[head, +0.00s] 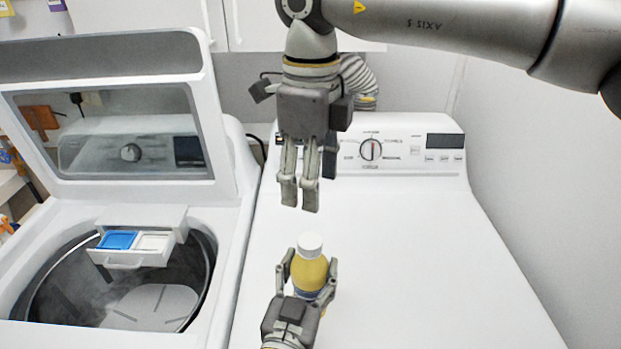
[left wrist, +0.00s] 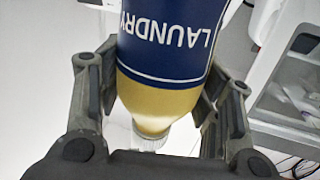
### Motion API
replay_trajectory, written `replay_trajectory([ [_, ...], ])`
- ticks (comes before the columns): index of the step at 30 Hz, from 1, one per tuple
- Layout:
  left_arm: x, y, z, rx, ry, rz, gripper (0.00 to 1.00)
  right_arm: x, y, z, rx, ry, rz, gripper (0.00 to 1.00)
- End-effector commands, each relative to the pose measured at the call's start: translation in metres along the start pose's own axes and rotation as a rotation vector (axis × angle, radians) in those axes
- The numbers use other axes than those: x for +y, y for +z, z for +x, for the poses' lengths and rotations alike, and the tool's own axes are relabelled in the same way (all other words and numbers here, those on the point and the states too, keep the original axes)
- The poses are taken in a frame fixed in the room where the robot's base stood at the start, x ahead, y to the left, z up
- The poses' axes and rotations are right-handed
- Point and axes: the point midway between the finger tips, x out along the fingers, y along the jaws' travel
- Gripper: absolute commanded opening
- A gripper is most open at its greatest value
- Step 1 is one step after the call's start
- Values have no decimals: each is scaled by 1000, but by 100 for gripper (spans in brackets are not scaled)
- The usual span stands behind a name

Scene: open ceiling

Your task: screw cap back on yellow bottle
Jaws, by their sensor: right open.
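The yellow bottle (head: 309,274) stands upright, with a white cap (head: 310,245) resting at its top. In the left wrist view the bottle (left wrist: 160,95) appears upside down, with a blue "LAUNDRY" label and the cap (left wrist: 150,140) partly hidden. I cannot tell how tightly the cap sits. My left gripper (head: 306,277) has its fingers on both sides of the bottle and is shut on it; the fingers also show in the left wrist view (left wrist: 160,95). My right gripper (head: 300,196) points down, open and empty, above the cap and apart from it.
The bottle is over the white top of a machine (head: 420,260) with a dial panel (head: 400,150) at its back. To the left, an open washer (head: 225,230) has a raised lid and a pulled-out drawer (head: 135,257). The white top to the right is clear.

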Motion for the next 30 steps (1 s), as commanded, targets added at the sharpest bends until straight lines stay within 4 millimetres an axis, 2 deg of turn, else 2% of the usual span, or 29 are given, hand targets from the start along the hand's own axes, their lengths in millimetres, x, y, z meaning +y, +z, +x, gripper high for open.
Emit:
replay_trajectory([
  [1,0,1,0,-1,0,1,67,0,0,0,0,0,0,59],
  [5,0,0,0,-1,0,0,83,0,0,0,0,0,0,59],
  [17,0,0,-2,0,0,-1,84,0,0,0,0,0,0,59],
  [23,0,2,-21,-3,0,-2,84,0,0,0,0,0,0,59],
  [30,0,2,-57,-4,0,-3,84,0,0,0,0,0,0,59],
])
